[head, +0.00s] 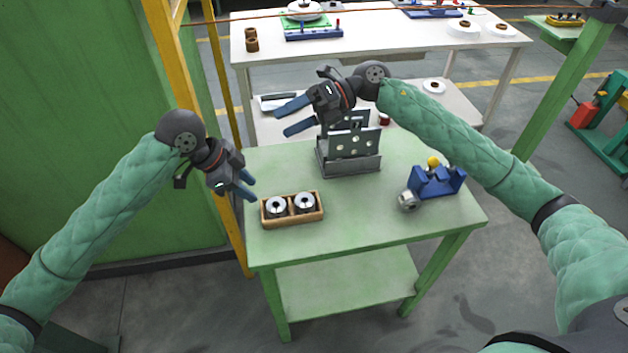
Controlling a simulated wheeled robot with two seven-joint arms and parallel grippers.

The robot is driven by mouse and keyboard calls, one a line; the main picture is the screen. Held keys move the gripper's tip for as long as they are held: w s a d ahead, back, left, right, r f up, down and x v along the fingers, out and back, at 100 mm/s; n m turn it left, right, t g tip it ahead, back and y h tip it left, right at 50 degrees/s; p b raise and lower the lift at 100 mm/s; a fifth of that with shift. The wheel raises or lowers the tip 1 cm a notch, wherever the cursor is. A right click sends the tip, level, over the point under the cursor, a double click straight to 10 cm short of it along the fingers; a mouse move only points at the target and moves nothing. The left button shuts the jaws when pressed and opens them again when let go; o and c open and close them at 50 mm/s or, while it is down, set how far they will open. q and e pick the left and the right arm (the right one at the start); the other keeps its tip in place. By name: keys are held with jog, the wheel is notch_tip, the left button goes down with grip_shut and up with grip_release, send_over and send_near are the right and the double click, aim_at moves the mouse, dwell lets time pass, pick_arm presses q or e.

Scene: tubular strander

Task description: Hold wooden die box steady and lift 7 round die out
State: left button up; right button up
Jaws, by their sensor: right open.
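The wooden die box (294,219) sits on the green table near its left edge. Two round silver dies with dark centre holes, a left die (276,206) and a right die (305,202), sit in its two compartments. I cannot read any number on them. My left gripper (251,190) is just beyond the box's upper left corner, pointing down to the right, apart from the box. Its blue fingers overlap in the view, so the gap between them is unclear. My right gripper (280,121) is open and empty, above the table's back edge, its fingers pointing left.
A grey metal stand with a holed plate (354,142) stands behind the box, under my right gripper. A blue fixture (436,182) with a yellow knob and a silver round part (408,200) are at the right. The table (350,215) is clear between box and fixture.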

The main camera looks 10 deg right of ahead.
jog(key=s+a+f+n+h, duration=0.2)
jog(key=s+f+n+h, duration=0.2)
jog(key=f+n+h, duration=0.15)
jog(key=n+t+h, duration=0.2)
jog(key=n+h, duration=0.3)
jog(key=h, duration=0.3)
send_near(291, 210)
jog(key=d, duration=0.1)
jog(key=d+f, duration=0.1)
jog(key=w+d, duration=0.1)
jog(key=shift+d+f, duration=0.2)
jog(key=shift+d, duration=0.2)
jog(key=shift+s+d+f+t+h, duration=0.1)
jog(key=shift+d+f+t+h, duration=0.2)
jog(key=shift+d+h, duration=0.2)
jog(key=shift+d+f, duration=0.15)
jog(key=shift+f, duration=3.75)
